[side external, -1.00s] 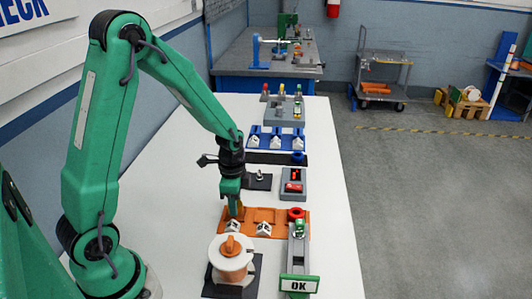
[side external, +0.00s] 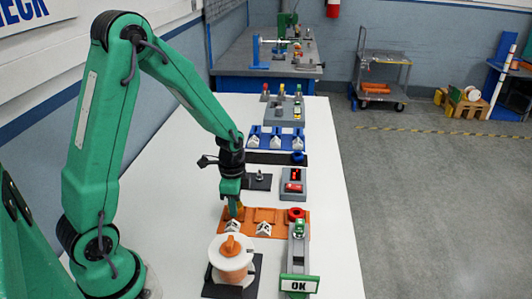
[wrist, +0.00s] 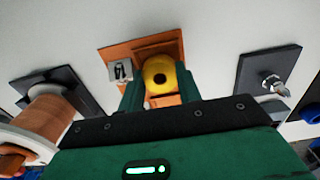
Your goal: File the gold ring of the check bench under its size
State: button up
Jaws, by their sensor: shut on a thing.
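The gold ring (wrist: 158,74) shows in the wrist view as a thick yellow ring with a dark centre. My gripper (wrist: 160,88) is shut on it, with a green finger on each side. In the side view my gripper (side external: 235,208) points down at the left end of the orange rack (side external: 291,221), and its fingers mostly hide the ring. The rack also shows beyond the ring in the wrist view (wrist: 118,52). White number tags (side external: 263,229) stand along its front; their figures are too small to read. I cannot tell whether the ring touches the rack.
A wire spool (side external: 231,262) on a dark base stands in front of the rack. Behind are a dark plate with a peg (side external: 260,178), a red-display gauge (side external: 293,184) and a blue rack (side external: 276,139). White table lies clear at left.

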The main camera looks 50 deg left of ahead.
jog(key=shift+f, duration=0.5)
jog(key=o, duration=1.2)
jog(key=shift+c, duration=0.2)
jog(key=shift+s, duration=0.1)
jog(key=shift+c, duration=0.2)
jog(key=shift+o, duration=0.7)
notch_tip(320, 180, up, 8)
jog(key=shift+f, duration=0.2)
jog(key=shift+r, duration=0.25)
